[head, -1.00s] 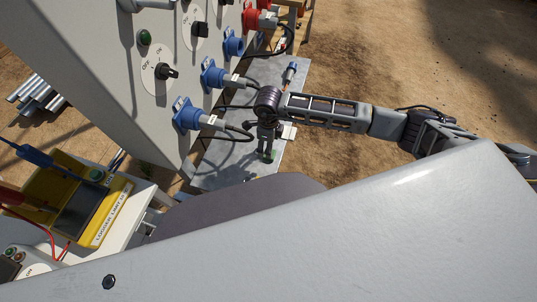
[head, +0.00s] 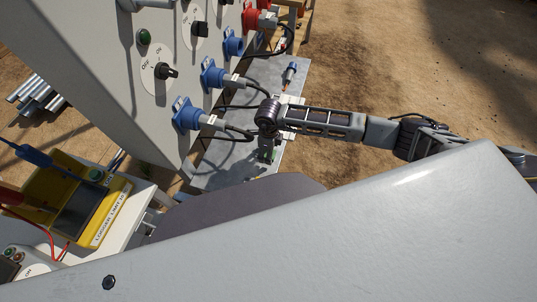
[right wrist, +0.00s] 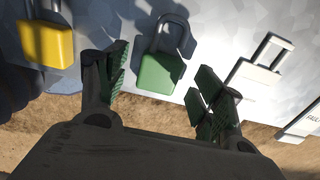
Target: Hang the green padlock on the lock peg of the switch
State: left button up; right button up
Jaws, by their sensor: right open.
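The green padlock (right wrist: 160,74) lies on the grey metal shelf with its shackle toward the top of the right wrist view. My right gripper (right wrist: 160,84) is open, with its fingers on either side of the padlock's body and apart from it. In the head view the right gripper (head: 265,146) points down over the shelf (head: 222,175), and only a bit of green shows beneath it. Black rotary switches (head: 167,72) sit on round plates on the grey cabinet; a lock peg cannot be made out. My left gripper is not in view.
Blue plugs (head: 188,116) and black cables stick out of the cabinet near my right wrist. A yellow logger (head: 75,205) stands at left.

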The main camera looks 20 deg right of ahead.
jog(key=shift+f, duration=0.45)
jog(key=c, duration=1.2)
